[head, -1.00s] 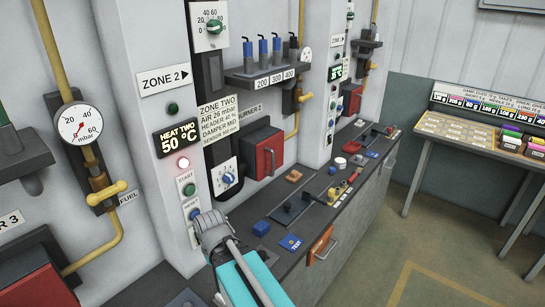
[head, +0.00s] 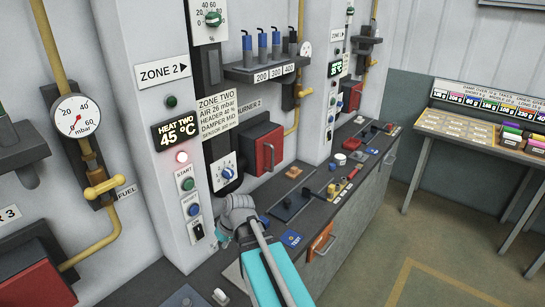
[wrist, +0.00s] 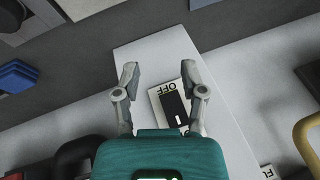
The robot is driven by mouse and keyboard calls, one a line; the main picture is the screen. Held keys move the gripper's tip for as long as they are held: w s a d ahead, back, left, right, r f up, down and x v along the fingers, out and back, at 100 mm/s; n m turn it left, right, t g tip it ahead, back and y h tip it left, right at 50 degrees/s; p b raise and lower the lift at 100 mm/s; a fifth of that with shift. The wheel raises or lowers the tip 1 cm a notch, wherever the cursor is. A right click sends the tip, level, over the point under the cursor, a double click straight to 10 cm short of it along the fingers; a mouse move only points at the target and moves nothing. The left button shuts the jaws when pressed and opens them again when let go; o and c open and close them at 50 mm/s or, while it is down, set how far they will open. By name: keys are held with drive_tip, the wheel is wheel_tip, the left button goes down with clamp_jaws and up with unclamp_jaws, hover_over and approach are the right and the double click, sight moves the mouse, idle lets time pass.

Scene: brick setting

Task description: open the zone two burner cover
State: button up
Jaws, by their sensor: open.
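The zone two burner cover (head: 264,150) is a red box front with a dark handle on the wall, beside the BURNER 2 label. It looks shut. My gripper shows in the wrist view (wrist: 160,73) with its two grey fingers apart and nothing between them. It faces the white pillar, with a black OFF switch (wrist: 174,103) just beyond the fingers. In the head view that switch (head: 197,231) is low on the pillar; my gripper is mostly hidden by my arm, left of and below the cover.
The pillar carries a HEAT TWO display (head: 178,133) reading 45 °C, a lit red lamp, and a green START button (head: 188,184). A dial (head: 226,173) sits left of the cover. The bench (head: 330,205) below holds several small items. Open floor lies right.

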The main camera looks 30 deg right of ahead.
drive_tip(key=w+d+r+n+t+y+b, duration=0.1)
drive_tip(key=w+d+r+t+y, duration=0.1)
drive_tip(key=w+d+t, duration=0.35)
drive_tip(key=m+t+h+b, duration=0.1)
drive_tip(key=t+h+b, duration=0.2)
drive_tip(key=t, duration=0.7)
approach(273, 154)
drive_tip(key=s, duration=0.3)
drive_tip(key=shift+s+d+r, duration=0.1)
drive_tip(key=shift+d+r, duration=0.1)
drive_tip(key=shift+d, duration=0.15)
drive_tip(key=w, duration=0.4)
drive_tip(key=w+a, duration=0.1)
drive_tip(key=w, duration=0.4)
drive_tip(key=w+a, duration=0.1)
drive_tip(key=w, duration=0.3)
drive_tip(key=shift+w, duration=0.4)
clamp_jaws()
